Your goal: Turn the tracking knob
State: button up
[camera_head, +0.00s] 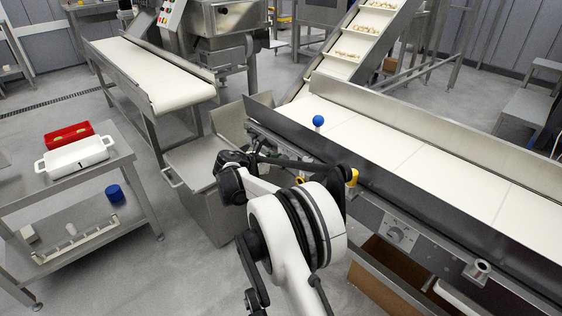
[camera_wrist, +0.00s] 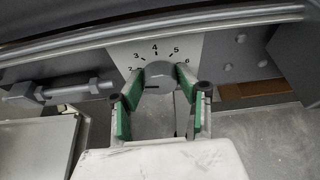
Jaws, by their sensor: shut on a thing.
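In the wrist view, the tracking knob (camera_wrist: 160,76) is a round grey knob on a light plate with a dark number scale; 2 to 6 are readable around it. A short dark mark shows on its lower left. My gripper (camera_wrist: 160,97) has green-padded fingers on the left and right of the knob and is shut on it. In the head view my arm covers the fingers and this knob. Another dial (camera_head: 398,235) with a scale shows on the conveyor's side panel, to the right of my arm.
A metal bin (camera_head: 200,180) stands left of my arm. A steel cart (camera_head: 120,165) at left carries a white tray (camera_head: 75,157) and a red tray (camera_head: 69,135).

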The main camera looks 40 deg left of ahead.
jog(key=shift+m, duration=0.3)
jog(key=shift+d+f+m+t+y, duration=0.1)
jog(key=shift+m+t+y, duration=0.45)
jog(key=shift+m+y, duration=0.9)
jog(key=shift+d+f+m+t+y, duration=0.15)
jog(key=shift+m+t+y, duration=0.4)
jog(key=shift+m, duration=1.6)
jog(key=shift+d+f+m+t+y, duration=0.1)
jog(key=shift+m+t+y, duration=0.4)
jog(key=shift+m+y, duration=0.95)
jog(key=shift+m+h, duration=0.35)
jog(key=shift+m, duration=0.2)
jog(key=o, duration=1.1)
jog(key=shift+o, duration=0.2)
jog(key=shift+s, duration=0.1)
